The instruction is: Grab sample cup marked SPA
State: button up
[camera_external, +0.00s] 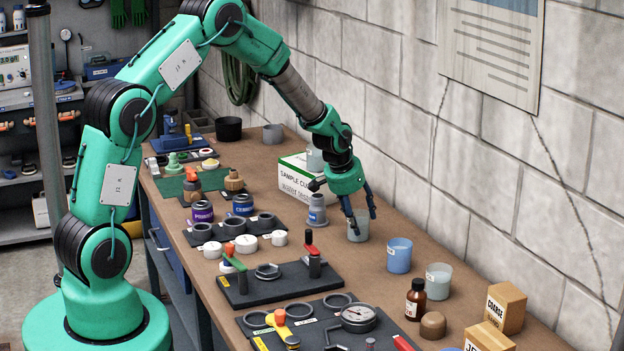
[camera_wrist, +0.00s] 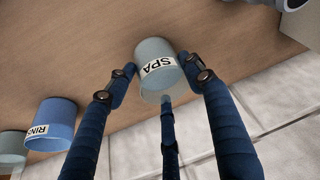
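The pale grey-green cup marked SPA (camera_wrist: 157,65) stands on the bench in the wrist view, its label facing me. In the external view the same cup (camera_external: 358,231) stands near the wall, partly hidden by my fingers. My gripper (camera_external: 361,217) points down over the cup with its dark blue fingers spread around it. In the wrist view my gripper (camera_wrist: 157,66) has one fingertip close on each side of the cup and a third finger at the lower side. Whether any finger touches it is hard to tell.
A grey bottle (camera_external: 316,210) and a sample cup box (camera_external: 297,180) are left of my gripper. The block wall (camera_external: 450,170) runs behind.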

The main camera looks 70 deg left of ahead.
jog(key=c, duration=0.4)
jog(key=shift+r, duration=0.15)
jog(key=shift+c, duration=0.2)
notch_tip(320, 180, up, 10)
jog(key=p, duration=0.1)
jog(key=shift+p, duration=0.35)
